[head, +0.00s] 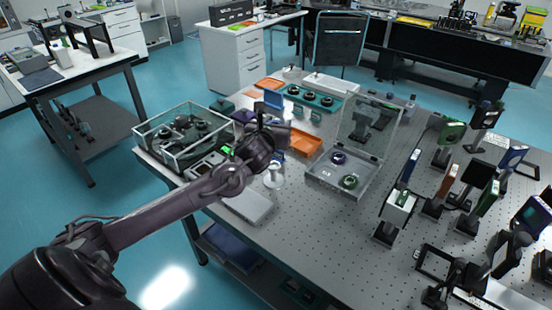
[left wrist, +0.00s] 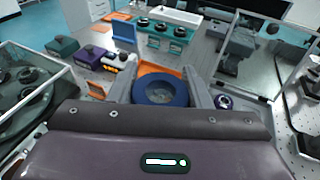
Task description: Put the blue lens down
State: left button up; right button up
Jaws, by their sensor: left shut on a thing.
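My left gripper (head: 272,130) reaches in from the left over the optical table (head: 290,225). In the left wrist view its two fingers (left wrist: 160,92) are shut on the blue lens (left wrist: 160,90), a dark blue ring with a grey-blue centre. The lens is held over or close in front of an orange tray (left wrist: 150,70); I cannot tell its exact height. In the head view the gripper hides most or all of the lens. The orange tray (head: 306,143) shows just right of the gripper there. My right gripper is not in view.
A glass-walled box (head: 165,155) stands left. A teal tray (head: 330,108) with black rings lies behind. Several mounted optics crowd the right. The table's front middle is clear.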

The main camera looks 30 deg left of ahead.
pick_arm(q)
notch_tip(320, 180, down, 7)
jog(key=shift+s+a+f+p, duration=0.1)
jog(key=shift+s+a+p, duration=0.05)
jog(key=shift+p, duration=0.15)
jog(key=shift+f, duration=0.2)
notch_tip(320, 180, down, 4)
jog(key=shift+r, duration=0.25)
jog(key=shift+f, duration=0.45)
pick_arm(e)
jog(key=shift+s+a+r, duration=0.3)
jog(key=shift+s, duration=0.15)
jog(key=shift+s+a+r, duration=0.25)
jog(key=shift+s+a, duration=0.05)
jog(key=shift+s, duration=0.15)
pick_arm(q)
jog(key=o, duration=1)
jog(key=shift+f, duration=0.15)
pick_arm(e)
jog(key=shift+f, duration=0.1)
